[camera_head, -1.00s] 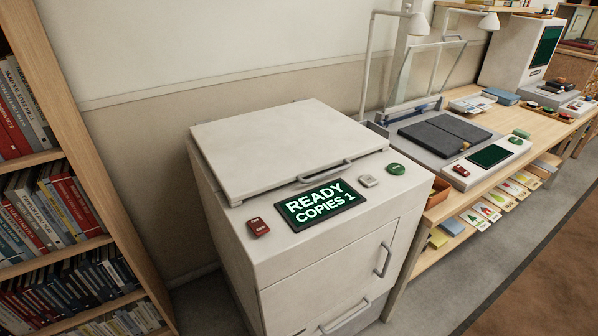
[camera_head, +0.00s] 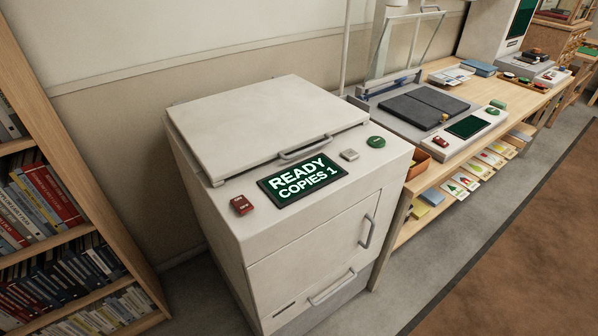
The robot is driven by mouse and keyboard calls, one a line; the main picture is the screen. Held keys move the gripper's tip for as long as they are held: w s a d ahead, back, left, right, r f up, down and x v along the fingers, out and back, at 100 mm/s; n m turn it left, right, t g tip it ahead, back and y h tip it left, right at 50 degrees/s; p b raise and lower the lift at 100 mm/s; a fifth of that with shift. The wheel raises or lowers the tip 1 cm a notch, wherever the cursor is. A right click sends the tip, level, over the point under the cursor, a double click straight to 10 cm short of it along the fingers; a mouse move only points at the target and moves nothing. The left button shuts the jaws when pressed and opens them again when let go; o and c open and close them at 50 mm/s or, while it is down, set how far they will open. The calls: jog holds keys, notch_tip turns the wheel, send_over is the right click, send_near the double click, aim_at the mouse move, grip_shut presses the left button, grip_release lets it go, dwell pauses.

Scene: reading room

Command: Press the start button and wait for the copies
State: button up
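A white copier (camera_head: 330,231) stands in the middle of the head view with its lid (camera_head: 262,122) closed. Its dark display (camera_head: 302,181) reads "READY COPIES 1" in pale green letters. A green button (camera_head: 376,142) sits at the right end of the top panel. A small grey button (camera_head: 349,155) lies between it and the display. A red button (camera_head: 241,205) sits left of the display. No copies show on the copier. My gripper is not in view.
A bookshelf (camera_head: 92,228) stands close on the left. A wooden bench (camera_head: 484,139) runs right of the copier, holding a book scanner (camera_head: 404,126) with its own red and green buttons. An orange bin (camera_head: 418,164) sits beside the copier. Open floor (camera_head: 440,236) lies at the front right.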

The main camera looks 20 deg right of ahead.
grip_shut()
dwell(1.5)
